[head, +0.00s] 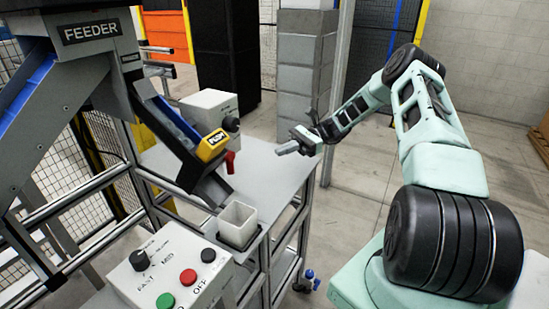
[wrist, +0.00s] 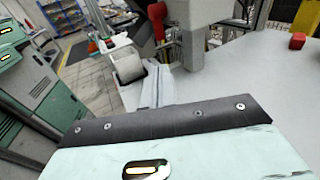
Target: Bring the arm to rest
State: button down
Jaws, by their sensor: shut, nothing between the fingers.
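My gripper (head: 284,150) is at the end of my bent mint and black arm, in the middle of the head view. It appears above the far right part of the grey table (head: 265,170), pointing left. Its grey fingers are together with nothing held. In the wrist view the closed fingers (wrist: 157,85) reach out beyond the mint and black gripper body, towards the feeder side.
The feeder (head: 90,32) and its chute stand left, with a yellow block (head: 212,145) and red lever (head: 230,162). A white open bin (head: 238,222) and button box (head: 172,275) are in front. Floor at right is clear.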

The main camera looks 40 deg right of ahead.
jog(key=shift+d, duration=0.25)
dwell(0.4)
